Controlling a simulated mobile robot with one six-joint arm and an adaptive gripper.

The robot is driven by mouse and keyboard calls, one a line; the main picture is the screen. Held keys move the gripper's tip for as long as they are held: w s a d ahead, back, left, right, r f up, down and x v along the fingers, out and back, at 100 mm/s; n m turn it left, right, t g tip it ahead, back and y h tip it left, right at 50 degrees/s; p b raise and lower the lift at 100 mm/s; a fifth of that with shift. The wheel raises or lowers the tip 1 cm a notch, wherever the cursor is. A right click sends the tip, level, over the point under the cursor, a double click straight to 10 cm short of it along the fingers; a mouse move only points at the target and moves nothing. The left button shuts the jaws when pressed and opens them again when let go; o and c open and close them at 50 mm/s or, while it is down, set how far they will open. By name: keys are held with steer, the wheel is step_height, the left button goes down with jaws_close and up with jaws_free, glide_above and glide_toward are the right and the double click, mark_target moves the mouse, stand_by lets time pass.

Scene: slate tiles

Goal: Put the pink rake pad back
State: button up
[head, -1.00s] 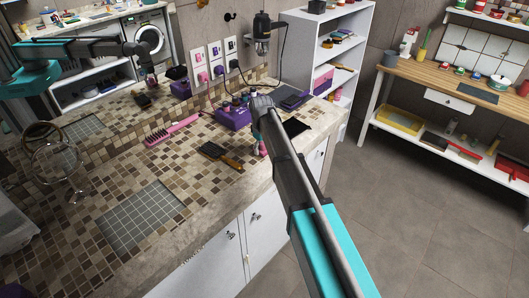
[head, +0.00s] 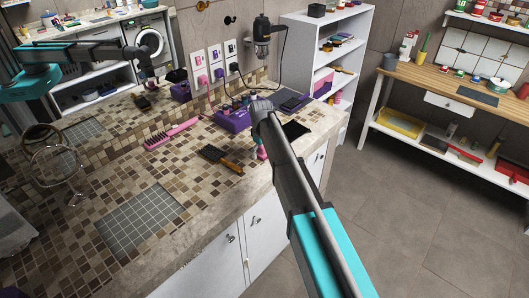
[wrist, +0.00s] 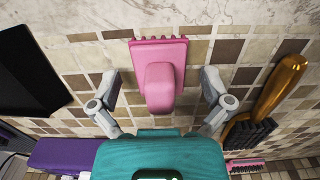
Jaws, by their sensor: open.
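The pink rake pad (wrist: 164,85) shows in the wrist view, with a blocky grip on top and a toothed edge at the far side. It lies on the tiled counter (wrist: 115,53). My gripper (wrist: 160,90) is open over it, one grey finger on each side with a gap to the pad. I cannot tell how high the fingertips are above the counter. In the head view my arm's end hides most of the gripper, and a bit of pink (head: 261,153) shows below it near the counter's front edge.
A wooden-handled brush (wrist: 280,88) lies close on the right in the wrist view. A black tray (wrist: 30,72) and a purple box (wrist: 62,154) are on the left. A pink brush (head: 172,132) and a grey grid mat (head: 142,219) lie on the counter.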

mark_target(262, 146)
steer(key=shift+r, duration=0.2)
step_height(262, 146, up, 12)
steer(key=p, duration=1.2)
stand_by(0.8)
steer(key=shift+d, duration=0.1)
steer(key=s+d+m, duration=1)
steer(key=s+d, duration=1.4)
steer(key=s, duration=0.1)
steer(key=shift+s, duration=0.4)
